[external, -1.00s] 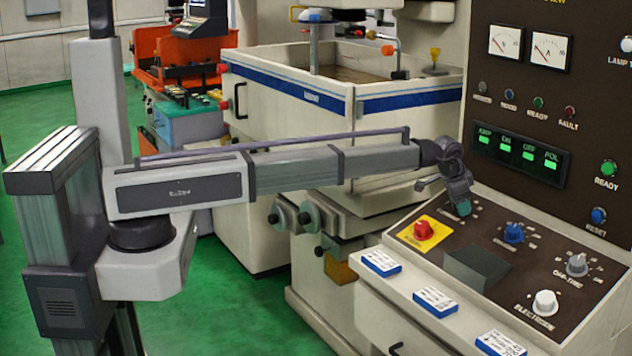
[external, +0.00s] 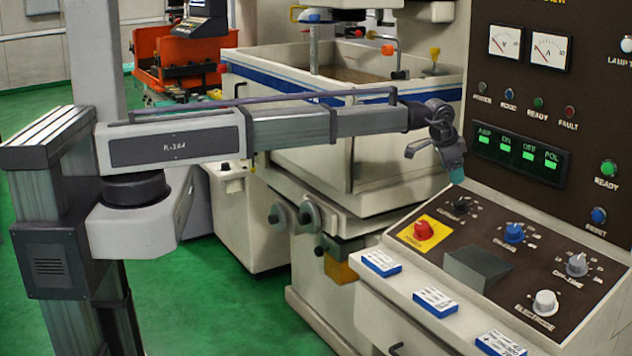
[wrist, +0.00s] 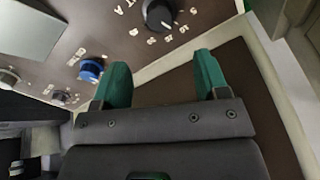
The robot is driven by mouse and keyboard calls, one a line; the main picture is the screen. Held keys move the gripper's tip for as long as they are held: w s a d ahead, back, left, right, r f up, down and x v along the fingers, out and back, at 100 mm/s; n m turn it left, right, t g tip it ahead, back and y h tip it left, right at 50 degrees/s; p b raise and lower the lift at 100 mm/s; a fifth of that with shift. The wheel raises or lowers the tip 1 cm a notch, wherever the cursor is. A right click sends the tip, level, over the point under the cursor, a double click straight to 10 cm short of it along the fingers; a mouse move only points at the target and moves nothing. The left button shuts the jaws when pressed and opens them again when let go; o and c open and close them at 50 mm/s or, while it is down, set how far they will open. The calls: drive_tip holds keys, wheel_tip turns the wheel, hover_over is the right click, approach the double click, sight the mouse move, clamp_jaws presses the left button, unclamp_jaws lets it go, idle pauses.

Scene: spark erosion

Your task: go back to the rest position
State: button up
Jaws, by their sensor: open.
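My gripper (external: 457,176) hangs at the end of my outstretched arm, above the back left part of the sloped control desk. In the wrist view my gripper (wrist: 163,78) has its two green fingers apart with nothing between them. A black knob (wrist: 158,14) lies beyond the fingertips there, apart from them. The same black knob (external: 460,204) sits on the desk just below my gripper in the external view.
The desk (external: 425,262) carries a red knob on a yellow plate (external: 424,230), a blue knob (external: 514,232), a grey knob (external: 577,264) and a white knob (external: 544,302). An upright panel (external: 520,95) stands behind. The machine tank (external: 300,95) is behind my arm.

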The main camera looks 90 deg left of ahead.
drive_tip(key=s+d+f+g+b, duration=0.1)
drive_tip(key=s+d+f+b, duration=0.3)
drive_tip(key=s+d, duration=0.3)
drive_tip(key=s+d+f+g+h+b, duration=0.1)
drive_tip(key=s+d+f+b, duration=0.3)
drive_tip(key=s, duration=1.3)
drive_tip(key=s+d+f+g+b, duration=0.2)
drive_tip(key=s+d+f+b, duration=0.2)
drive_tip(key=s+d, duration=0.8)
drive_tip(key=shift+s+f+h, duration=0.15)
drive_tip(key=shift+f+h, duration=0.25)
drive_tip(key=shift+f, duration=0.55)
drive_tip(key=shift+o, duration=0.3)
